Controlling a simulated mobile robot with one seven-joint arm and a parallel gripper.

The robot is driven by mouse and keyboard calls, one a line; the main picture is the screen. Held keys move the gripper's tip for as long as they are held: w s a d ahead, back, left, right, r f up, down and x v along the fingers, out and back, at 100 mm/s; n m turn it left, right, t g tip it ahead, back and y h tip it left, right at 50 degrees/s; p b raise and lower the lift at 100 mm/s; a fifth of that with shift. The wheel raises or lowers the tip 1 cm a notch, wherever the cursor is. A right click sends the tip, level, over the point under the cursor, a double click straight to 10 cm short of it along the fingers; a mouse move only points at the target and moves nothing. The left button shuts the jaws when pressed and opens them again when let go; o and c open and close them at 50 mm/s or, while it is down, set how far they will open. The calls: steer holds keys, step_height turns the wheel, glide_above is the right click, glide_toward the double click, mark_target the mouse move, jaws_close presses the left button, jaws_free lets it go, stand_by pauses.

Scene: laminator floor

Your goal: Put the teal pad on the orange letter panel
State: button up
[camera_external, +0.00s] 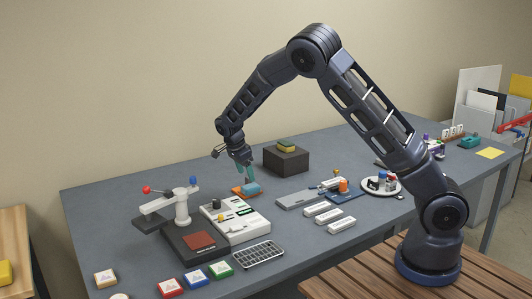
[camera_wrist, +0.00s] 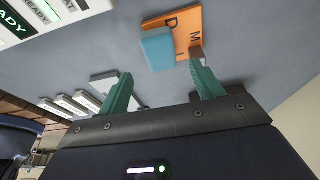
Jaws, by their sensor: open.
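The teal pad (camera_external: 251,188), a light blue-teal block, lies at the orange letter panel (camera_external: 236,191) on the grey table. In the wrist view the pad (camera_wrist: 157,49) covers part of one edge of the panel (camera_wrist: 188,25), which shows dark letters. I cannot tell whether the pad rests wholly on the panel. My gripper (camera_external: 245,171) is just above the pad, its green fingers apart and empty. In the wrist view the fingertips (camera_wrist: 162,74) stand apart from the pad. A small brown piece near the right fingertip is partly hidden.
A dark box (camera_external: 286,162) with a green-and-yellow block on top stands behind. A white control machine (camera_external: 235,222) is in front of the panel, beside a dark press (camera_external: 182,215). White bars (camera_external: 328,215) and a wire rack (camera_external: 258,256) lie nearer the front.

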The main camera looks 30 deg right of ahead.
steer(key=v, duration=0.6)
steer(key=s+d+r+n+t+y, duration=0.1)
steer(key=s+d+r+n+y, duration=0.3)
steer(key=s+d+r+n, duration=1)
steer(key=s+d+r+n+t, duration=0.1)
steer(key=s+d+r, duration=0.1)
steer(key=s, duration=0.8)
steer(key=s+d+r+n+t, duration=0.1)
steer(key=s+d+r, duration=0.2)
steer(key=s, duration=0.7)
steer(key=s+d+r+n+t, duration=0.1)
steer(key=s+d, duration=0.4)
steer(key=s, duration=0.5)
steer(key=shift+r+n+t+h, duration=0.3)
steer(key=shift+r+n, duration=0.2)
steer(key=shift+r, duration=0.25)
steer(key=shift+d, duration=0.1)
